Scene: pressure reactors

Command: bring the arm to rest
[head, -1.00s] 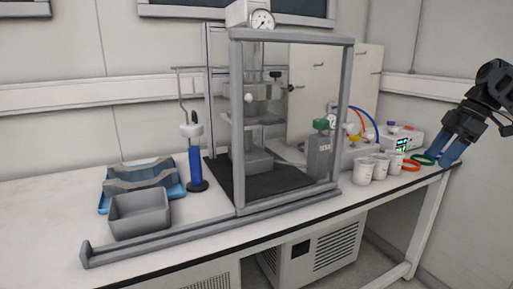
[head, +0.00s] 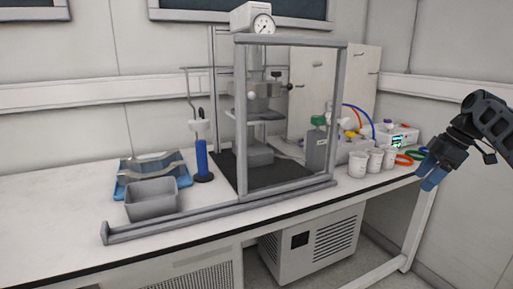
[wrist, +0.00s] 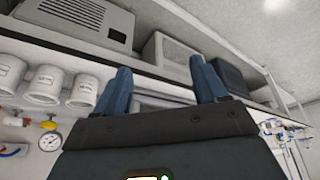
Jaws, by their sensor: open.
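My gripper (head: 432,178) hangs at the right of the head view, in front of the bench's right end, with its blue fingers pointing down and to the left. In the wrist view its two blue fingers (wrist: 160,88) stand apart with nothing between them. The gripper is open and empty. My arm comes in from the right edge of the head view.
White cups (head: 373,161) stand near the bench's front edge, beside red (head: 404,160) and green rings. A framed reactor stand (head: 241,120) with a gauge fills the middle. A grey bin (head: 151,200) sits left. A grey cabinet (head: 312,245) stands below.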

